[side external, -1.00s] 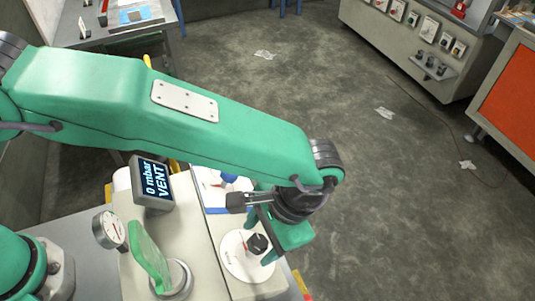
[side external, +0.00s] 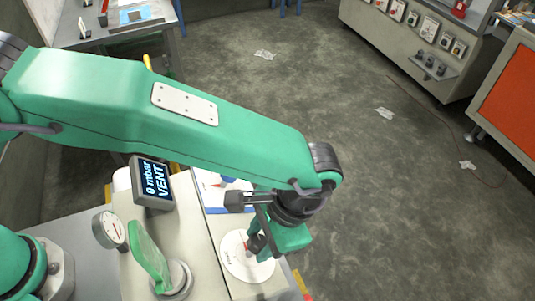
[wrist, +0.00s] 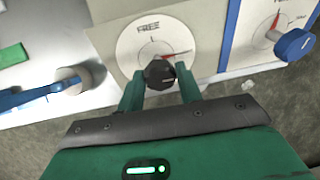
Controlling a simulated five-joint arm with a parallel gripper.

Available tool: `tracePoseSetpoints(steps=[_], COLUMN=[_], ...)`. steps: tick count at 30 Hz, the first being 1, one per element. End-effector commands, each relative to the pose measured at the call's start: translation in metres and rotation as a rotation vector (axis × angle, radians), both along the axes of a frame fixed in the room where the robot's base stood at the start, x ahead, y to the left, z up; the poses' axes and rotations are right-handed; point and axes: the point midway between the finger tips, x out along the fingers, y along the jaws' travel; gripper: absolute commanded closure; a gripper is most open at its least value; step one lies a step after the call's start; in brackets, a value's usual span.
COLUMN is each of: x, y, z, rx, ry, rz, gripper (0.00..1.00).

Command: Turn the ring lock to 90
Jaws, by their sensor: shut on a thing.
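The ring lock appears as a black knob (wrist: 159,72) at the middle of a round white dial (wrist: 135,45) marked "FREE". A red pointer shows beside the knob, toward the right in the wrist view. The dial also shows in the side view (side external: 235,262), near the front of the bench, with the knob partly hidden by my gripper (side external: 262,243). My gripper is shut on the black knob, with one green finger on each side of it in the wrist view (wrist: 160,82).
A blue knob (wrist: 295,44) sits on a blue-edged dial panel to the right in the wrist view. A display (side external: 154,182) reads "0 mbar VENT". A round gauge (side external: 109,230) and a green upright handle (side external: 150,257) stand left of the dial.

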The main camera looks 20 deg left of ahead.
Motion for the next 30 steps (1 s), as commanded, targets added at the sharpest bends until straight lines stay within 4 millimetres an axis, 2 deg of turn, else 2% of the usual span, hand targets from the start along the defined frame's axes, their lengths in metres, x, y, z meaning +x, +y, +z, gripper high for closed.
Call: tracePoseSetpoints(steps=[11, 12, 14, 24, 30], x=[0.003, 0.003, 0.003, 0.002, 0.004], y=[0.003, 0.003, 0.003, 0.001, -0.003], z=[0.001, 0.001, 0.001, 0.001, 0.010], rx=[-0.004, -0.004, -0.004, -0.005, -0.007], ry=[0.011, 0.012, 0.011, 0.010, 0.009], rz=[-0.020, -0.020, -0.021, -0.024, -0.024], gripper=[0.88, 0.57, 0.45, 0.45, 0.45])
